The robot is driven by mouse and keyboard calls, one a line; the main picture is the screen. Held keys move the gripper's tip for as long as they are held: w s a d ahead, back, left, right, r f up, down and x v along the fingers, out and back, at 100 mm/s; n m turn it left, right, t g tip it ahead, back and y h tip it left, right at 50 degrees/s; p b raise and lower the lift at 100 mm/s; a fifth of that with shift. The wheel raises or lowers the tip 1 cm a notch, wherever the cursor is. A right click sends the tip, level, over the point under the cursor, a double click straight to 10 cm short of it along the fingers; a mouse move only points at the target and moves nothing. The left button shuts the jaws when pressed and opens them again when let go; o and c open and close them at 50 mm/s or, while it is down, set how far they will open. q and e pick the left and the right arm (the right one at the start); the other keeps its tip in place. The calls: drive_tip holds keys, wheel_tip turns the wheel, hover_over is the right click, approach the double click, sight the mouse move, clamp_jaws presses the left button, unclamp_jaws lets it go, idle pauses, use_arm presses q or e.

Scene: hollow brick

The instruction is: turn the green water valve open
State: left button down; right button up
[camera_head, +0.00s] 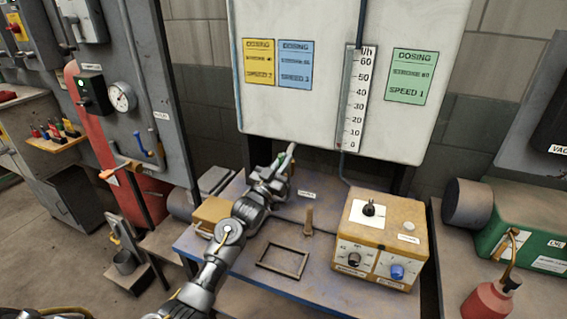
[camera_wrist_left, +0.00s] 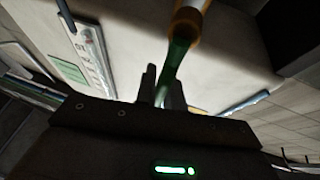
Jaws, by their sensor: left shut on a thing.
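In the left wrist view the green lever (camera_wrist_left: 178,62) runs down from a brass-coloured body (camera_wrist_left: 190,18) into the left gripper (camera_wrist_left: 164,90). The two fingers are shut on the lever. My wrist and fingers hide most of the valve in the head view, so its exact angle cannot be told. My right gripper is not in view.
The white dosing board (camera_head: 330,120) with a level scale (camera_head: 353,100) hangs behind. On the blue bench (camera_head: 322,283) stand a yellow control box (camera_head: 378,232) and an empty rectangular frame (camera_head: 283,262). A red bottle (camera_head: 487,300) is at right.

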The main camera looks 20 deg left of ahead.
use_arm(q)
drive_tip(key=shift+a+r, duration=0.15)
drive_tip(key=shift+r, duration=0.45)
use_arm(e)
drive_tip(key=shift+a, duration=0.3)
use_arm(q)
drive_tip(key=c, duration=1.7)
unclamp_jaws()
drive_tip(key=shift+w, duration=0.1)
drive_tip(key=shift+c, duration=0.2)
drive_tip(key=shift+o, duration=1.1)
drive_tip(key=shift+f, duration=0.35)
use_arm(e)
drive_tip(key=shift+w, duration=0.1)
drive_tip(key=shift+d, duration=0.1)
